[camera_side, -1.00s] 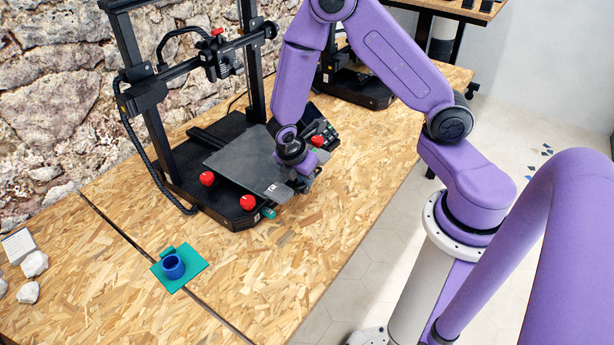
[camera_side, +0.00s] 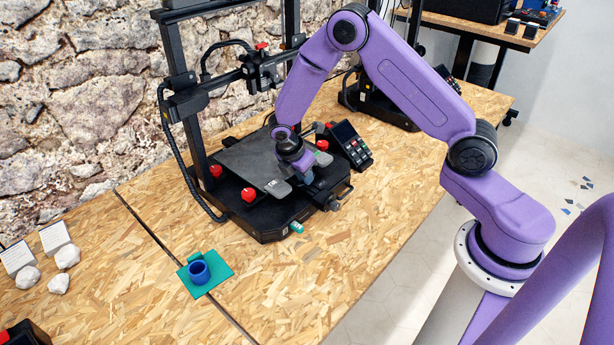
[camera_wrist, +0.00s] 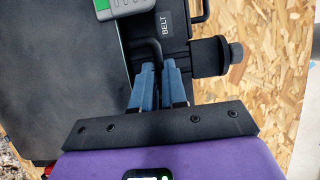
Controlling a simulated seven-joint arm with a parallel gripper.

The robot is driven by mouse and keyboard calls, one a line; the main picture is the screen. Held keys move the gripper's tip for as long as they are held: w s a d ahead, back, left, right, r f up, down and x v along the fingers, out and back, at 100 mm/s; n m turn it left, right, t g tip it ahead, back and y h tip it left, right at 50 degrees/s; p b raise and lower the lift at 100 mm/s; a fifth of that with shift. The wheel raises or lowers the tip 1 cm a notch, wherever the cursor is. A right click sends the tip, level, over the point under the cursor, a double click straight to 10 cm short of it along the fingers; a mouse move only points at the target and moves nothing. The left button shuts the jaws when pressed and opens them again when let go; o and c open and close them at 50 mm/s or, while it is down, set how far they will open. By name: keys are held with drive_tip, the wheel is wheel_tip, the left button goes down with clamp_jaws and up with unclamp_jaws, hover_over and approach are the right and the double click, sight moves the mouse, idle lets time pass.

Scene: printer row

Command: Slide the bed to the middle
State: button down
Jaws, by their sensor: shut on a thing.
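The bed (camera_side: 245,158) is a dark grey flat plate on the black printer (camera_side: 262,225), with red knobs at its corners. It reaches from under the gantry toward the front of the base. My gripper (camera_side: 304,176) is at the bed's front edge, low over the base. In the wrist view, my blue-grey fingers (camera_wrist: 157,82) are shut on a black curved bar (camera_wrist: 153,50) at the bed's edge. The bed's surface also shows at left in the wrist view (camera_wrist: 60,85). The fingertips are partly hidden in the side view.
A black knob (camera_wrist: 210,57) beside a "BELT" label lies close to my fingers. A control screen (camera_side: 350,142) stands right of the bed. A blue cup (camera_side: 199,271) sits on a teal mat (camera_side: 222,272) in front. White stones lie at far left.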

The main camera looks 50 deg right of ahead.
drive_tip(key=c, duration=1.2)
unclamp_jaws()
drive_tip(key=shift+o, duration=0.2)
drive_tip(key=shift+r, duration=0.1)
drive_tip(key=v, duration=1.7)
drive_tip(key=shift+r, duration=0.2)
drive_tip(key=s+r, duration=0.3)
drive_tip(key=r, duration=0.3)
drive_tip(key=shift+s+a, duration=0.1)
